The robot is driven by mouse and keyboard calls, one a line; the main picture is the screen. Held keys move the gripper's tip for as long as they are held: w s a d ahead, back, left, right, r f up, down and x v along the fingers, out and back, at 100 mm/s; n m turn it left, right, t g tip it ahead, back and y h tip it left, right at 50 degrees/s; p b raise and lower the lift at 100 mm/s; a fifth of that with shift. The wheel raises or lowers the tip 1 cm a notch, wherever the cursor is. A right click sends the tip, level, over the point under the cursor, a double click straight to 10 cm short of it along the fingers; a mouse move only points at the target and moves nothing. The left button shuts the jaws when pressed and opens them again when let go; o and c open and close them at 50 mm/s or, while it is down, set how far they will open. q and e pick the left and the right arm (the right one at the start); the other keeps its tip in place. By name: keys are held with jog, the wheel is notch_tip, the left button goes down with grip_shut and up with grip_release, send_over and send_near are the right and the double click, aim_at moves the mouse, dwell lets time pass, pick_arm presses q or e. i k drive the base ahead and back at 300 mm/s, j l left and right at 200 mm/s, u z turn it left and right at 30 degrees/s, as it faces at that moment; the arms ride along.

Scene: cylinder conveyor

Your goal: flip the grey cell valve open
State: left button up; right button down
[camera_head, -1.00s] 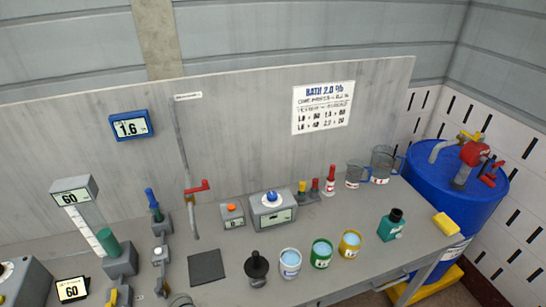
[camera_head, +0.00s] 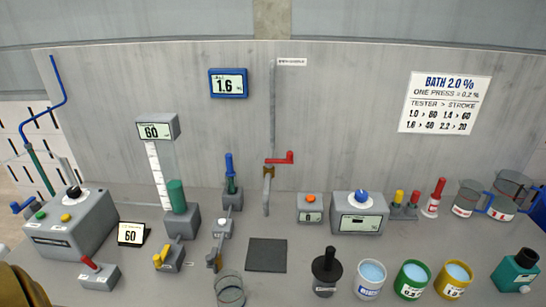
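A small grey valve with an upright grey handle (camera_head: 214,254) stands on the bench, left of the dark square mat, and looks like the grey cell valve. Its handle rises steeply from the body; I cannot tell from this view whether it is open or shut. A grey block with a white button (camera_head: 222,228) stands just behind it. A clear glass beaker (camera_head: 230,291) stands in front of it at the bottom edge. Neither of my grippers shows in the head view.
A yellow-handled valve (camera_head: 166,257) stands to the left and a dark mat (camera_head: 267,254) lies to the right. A red-handled tap (camera_head: 279,159) is on the rear pipe. A black-knobbed plunger (camera_head: 326,266) and several cups stand front right. A brown rounded shape cuts the lower left corner.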

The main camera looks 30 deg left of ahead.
aim_at(210, 258)
jog(key=u, duration=1.6)
